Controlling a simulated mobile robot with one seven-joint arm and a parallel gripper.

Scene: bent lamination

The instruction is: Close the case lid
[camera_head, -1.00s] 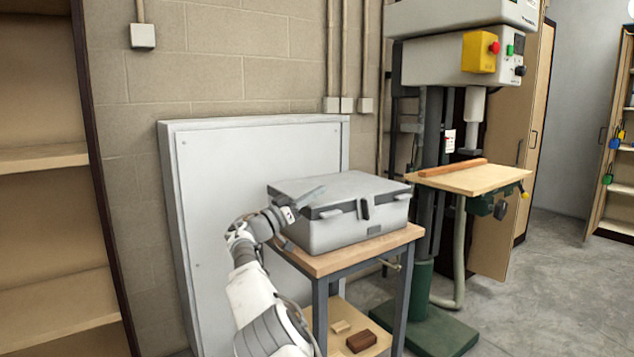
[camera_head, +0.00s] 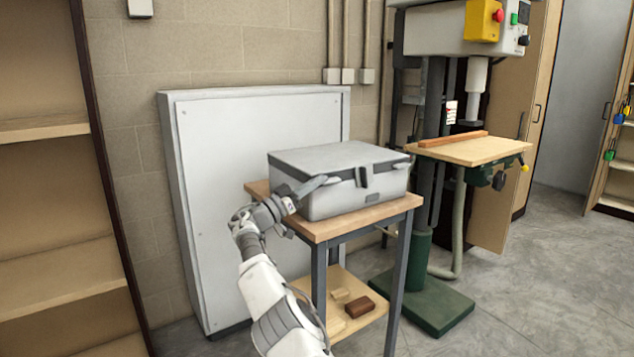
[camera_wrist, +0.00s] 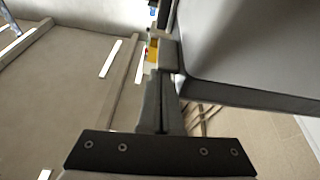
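The grey case (camera_head: 340,200) sits on a small wood-topped bench, front facing me. Its lid (camera_head: 335,157) lies level over the base, with a dark band along the seam; I cannot tell whether it is fully seated. A dark latch (camera_head: 362,176) is at the front middle. My gripper (camera_head: 320,183) is at the case's front left, at about seam height. In the wrist view, the fingers (camera_wrist: 161,90) look shut together with nothing visible between them. The case's grey side (camera_wrist: 250,55) is close at their right; contact is unclear.
The bench top (camera_head: 335,226) has a narrow free strip in front of the case. Small blocks (camera_head: 360,307) lie on its lower shelf. A white panel (camera_head: 250,190) leans behind, a drill press (camera_head: 470,150) stands right, and shelving (camera_head: 45,200) is at left.

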